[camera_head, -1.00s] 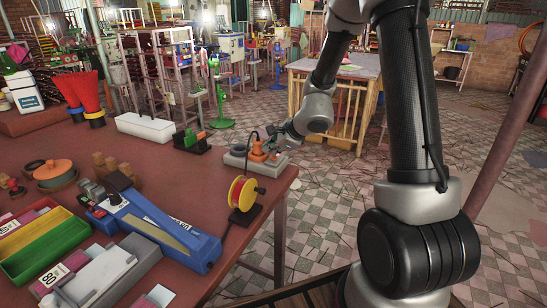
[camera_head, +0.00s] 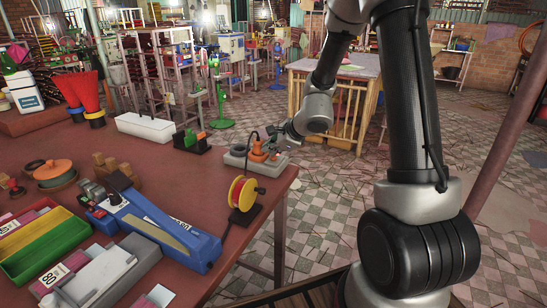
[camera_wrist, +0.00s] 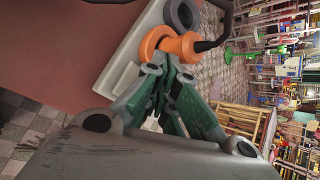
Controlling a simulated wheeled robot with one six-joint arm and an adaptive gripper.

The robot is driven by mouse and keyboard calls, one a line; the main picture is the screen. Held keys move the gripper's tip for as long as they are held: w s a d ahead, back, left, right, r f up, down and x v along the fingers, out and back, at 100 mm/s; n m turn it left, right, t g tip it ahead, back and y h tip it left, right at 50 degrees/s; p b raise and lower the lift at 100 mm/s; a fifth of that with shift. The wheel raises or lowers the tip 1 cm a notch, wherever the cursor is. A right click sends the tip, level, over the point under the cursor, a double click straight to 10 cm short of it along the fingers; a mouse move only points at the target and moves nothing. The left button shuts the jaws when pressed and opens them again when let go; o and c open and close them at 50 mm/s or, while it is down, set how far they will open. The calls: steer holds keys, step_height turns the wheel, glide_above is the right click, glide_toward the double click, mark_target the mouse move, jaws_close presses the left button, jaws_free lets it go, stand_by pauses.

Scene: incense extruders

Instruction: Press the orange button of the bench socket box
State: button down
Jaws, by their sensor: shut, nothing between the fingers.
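The bench socket box (camera_head: 238,160) is a light grey box at the right corner of the red table. An orange plug-like part (camera_head: 258,151) stands on it, with a dark cable rising from it. In the wrist view the box (camera_wrist: 128,58) lies at the upper middle, and the orange part (camera_wrist: 178,44) is large and close. My gripper (camera_head: 274,137) is at the box from the right. In the wrist view my gripper (camera_wrist: 158,76) is shut and empty, its tips right at the orange part. I cannot tell whether they touch. No separate orange button can be made out.
A yellow and red spool (camera_head: 243,194) stands on the table in front of the box. A small dark stand with green and orange parts (camera_head: 191,142) is to its left. A blue tool (camera_head: 155,229) lies nearer.

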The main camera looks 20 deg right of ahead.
mark_target(272, 158)
steer(key=shift+f, duration=0.4)
steer(key=shift+r, duration=0.55)
steer(key=shift+r, duration=2.9)
